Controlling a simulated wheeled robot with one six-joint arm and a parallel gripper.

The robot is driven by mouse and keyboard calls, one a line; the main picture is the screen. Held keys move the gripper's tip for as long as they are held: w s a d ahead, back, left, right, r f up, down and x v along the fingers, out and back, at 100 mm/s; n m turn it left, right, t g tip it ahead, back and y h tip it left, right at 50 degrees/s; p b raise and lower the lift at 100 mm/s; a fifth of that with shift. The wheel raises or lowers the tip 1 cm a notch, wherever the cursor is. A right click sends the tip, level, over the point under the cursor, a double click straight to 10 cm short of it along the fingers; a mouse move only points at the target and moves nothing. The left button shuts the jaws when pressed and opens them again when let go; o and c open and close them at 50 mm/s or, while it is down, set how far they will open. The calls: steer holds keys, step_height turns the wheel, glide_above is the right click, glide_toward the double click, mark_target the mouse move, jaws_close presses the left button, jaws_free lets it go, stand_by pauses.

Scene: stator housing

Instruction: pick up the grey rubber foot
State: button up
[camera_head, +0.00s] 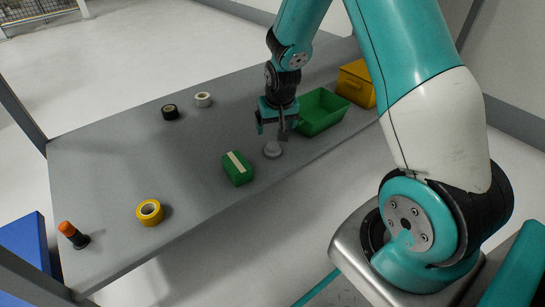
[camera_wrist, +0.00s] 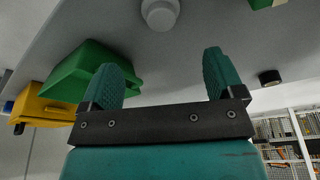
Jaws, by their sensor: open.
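The grey rubber foot (camera_head: 272,149) is a small round grey piece standing on the grey table, near its front edge. In the wrist view it shows at the top edge (camera_wrist: 160,14), beyond the fingertips and roughly midway between them across the picture. My gripper (camera_head: 280,128) is open and empty, just above and behind the foot in the head view, apart from it. In the wrist view my two teal fingers (camera_wrist: 160,66) stand wide apart with nothing between them.
A green bin (camera_head: 321,111) stands close right of my gripper, with a yellow bin (camera_head: 356,84) beyond. A green box (camera_head: 237,168) lies left of the foot. Yellow tape (camera_head: 149,212), black tape (camera_head: 170,112), white tape (camera_head: 203,99) and an orange-topped item (camera_head: 73,235) stand farther left.

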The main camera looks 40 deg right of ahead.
mark_target(273, 145)
steer(key=b+x, duration=0.2)
steer(key=x, duration=0.3)
steer(key=b+x, duration=0.4)
steer(key=x, duration=0.1)
steer(key=shift+s+a+f+b, duration=0.2)
steer(key=shift+a+f+b, duration=0.05)
steer(key=shift+b, duration=0.1)
steer(key=shift+r, duration=0.1)
steer(key=c, duration=1)
